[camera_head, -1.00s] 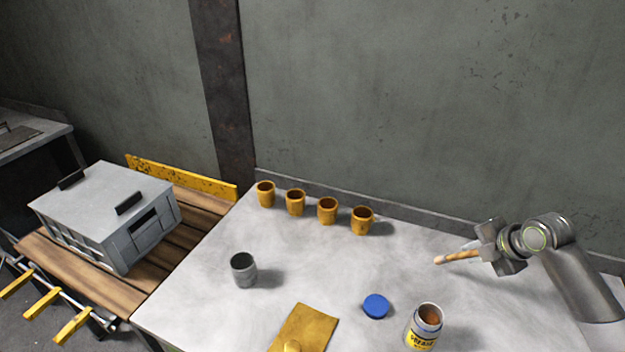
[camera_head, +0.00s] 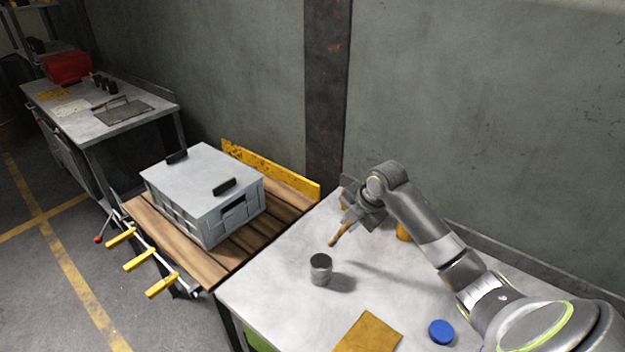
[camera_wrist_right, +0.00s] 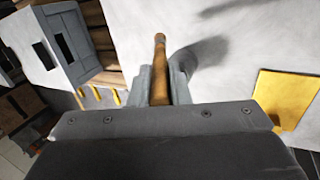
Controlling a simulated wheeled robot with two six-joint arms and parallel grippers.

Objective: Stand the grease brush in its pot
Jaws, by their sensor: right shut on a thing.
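The grease brush (camera_head: 340,234), a thin brown wooden stick, is held in my right gripper (camera_head: 354,214). It slants down and to the left, its free end in the air above and slightly right of the pot in the head view. In the right wrist view the brush (camera_wrist_right: 159,68) sticks out from between the jaws (camera_wrist_right: 163,88). The pot (camera_head: 320,271), a small grey metal cup, stands upright on the grey table, apart from the brush. I cannot make out the pot in the wrist view. My left gripper is not in view.
The yellow cloth (camera_head: 369,335) and blue lid (camera_head: 441,331) lie on the table's front part. A yellow cup (camera_head: 403,232) shows behind my right arm, which hides most of that row. A grey case (camera_head: 205,195) stands on the wooden bench at left.

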